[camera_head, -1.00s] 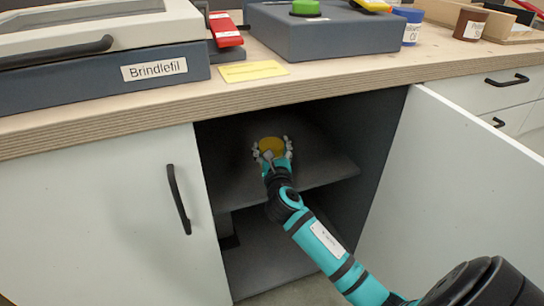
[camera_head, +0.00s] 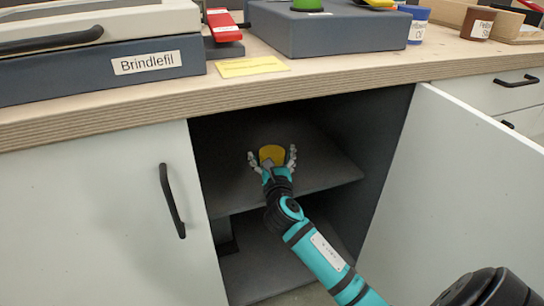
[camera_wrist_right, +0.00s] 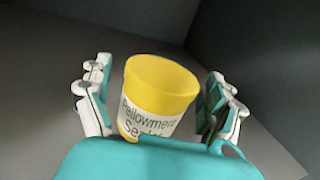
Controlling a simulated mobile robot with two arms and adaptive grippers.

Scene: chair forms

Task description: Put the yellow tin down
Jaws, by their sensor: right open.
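The yellow tin (camera_head: 272,154) stands on the cupboard's upper shelf (camera_head: 325,172). In the right wrist view the tin (camera_wrist_right: 158,88) is a yellow cup shape with a white label, partly hidden at its base by my gripper's body. My right gripper (camera_head: 272,156) is inside the cupboard, open, with one finger on each side of the tin. In the right wrist view a gap shows between the tin and each finger of the gripper (camera_wrist_right: 158,100). My left gripper is not in view.
The open cupboard door (camera_head: 455,190) stands on the right; a closed door (camera_head: 105,215) is on the left. The worktop (camera_head: 330,85) above carries a Brindlefil case (camera_head: 110,72), a grey box (camera_head: 330,32) and small jars. Shelf space is free around the tin.

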